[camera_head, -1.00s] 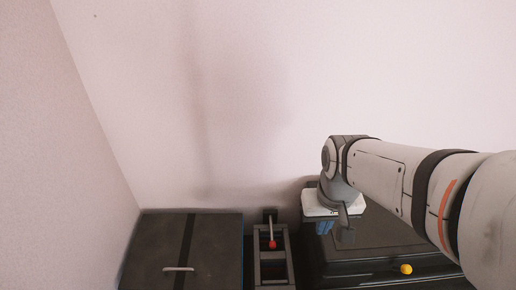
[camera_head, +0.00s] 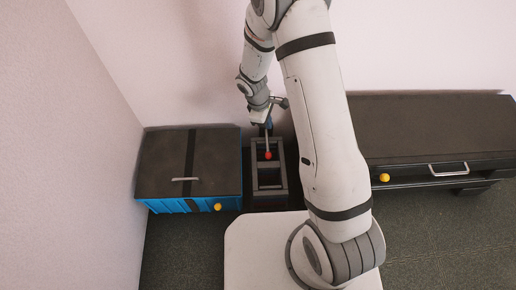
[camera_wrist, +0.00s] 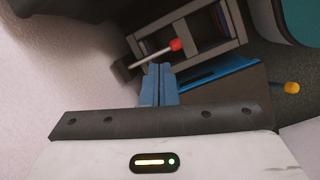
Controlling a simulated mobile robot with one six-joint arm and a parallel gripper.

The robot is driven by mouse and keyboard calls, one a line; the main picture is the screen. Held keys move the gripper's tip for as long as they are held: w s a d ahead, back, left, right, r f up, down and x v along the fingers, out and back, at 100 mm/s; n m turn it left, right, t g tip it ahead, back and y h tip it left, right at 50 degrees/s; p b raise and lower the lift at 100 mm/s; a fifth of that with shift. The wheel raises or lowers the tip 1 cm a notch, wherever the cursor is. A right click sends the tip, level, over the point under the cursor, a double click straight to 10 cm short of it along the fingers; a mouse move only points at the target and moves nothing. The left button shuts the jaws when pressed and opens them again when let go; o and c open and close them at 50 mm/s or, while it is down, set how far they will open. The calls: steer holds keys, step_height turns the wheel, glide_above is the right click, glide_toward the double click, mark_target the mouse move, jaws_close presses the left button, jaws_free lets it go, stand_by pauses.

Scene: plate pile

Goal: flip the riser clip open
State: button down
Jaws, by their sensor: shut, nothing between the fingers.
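A pale lever with a red knob (camera_head: 268,155), the only clip-like part I see, sits on a dark open frame (camera_head: 283,185) between two cabinets. In the wrist view the red knob (camera_wrist: 176,45) and its thin rod (camera_wrist: 152,56) slant across the frame's end. My gripper (camera_wrist: 160,66) has its blue fingers together, with nothing between them. The fingertips appear close to the rod; I cannot tell whether they touch it. In the head view my gripper (camera_head: 268,124) is at the frame's far end, partly covering the lever's base.
A blue cabinet with a dark top (camera_head: 155,165) stands left of the frame, with a yellow knob (camera_head: 218,207). A long dark cabinet (camera_head: 430,125) stands at right, with another yellow knob (camera_head: 384,177). A wall rises close behind. Open floor (camera_head: 430,235) shows at front right.

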mark_target(267, 143)
steer(key=s+a+f+n+p, duration=0.1)
steer(key=a+f+n, duration=0.3)
steer(key=f, duration=0.7)
steer(key=shift+a, duration=0.25)
steer(key=b+x, duration=0.4)
steer(key=x, duration=0.6)
steer(key=shift+s+r, duration=0.1)
steer(key=shift+s, duration=0.05)
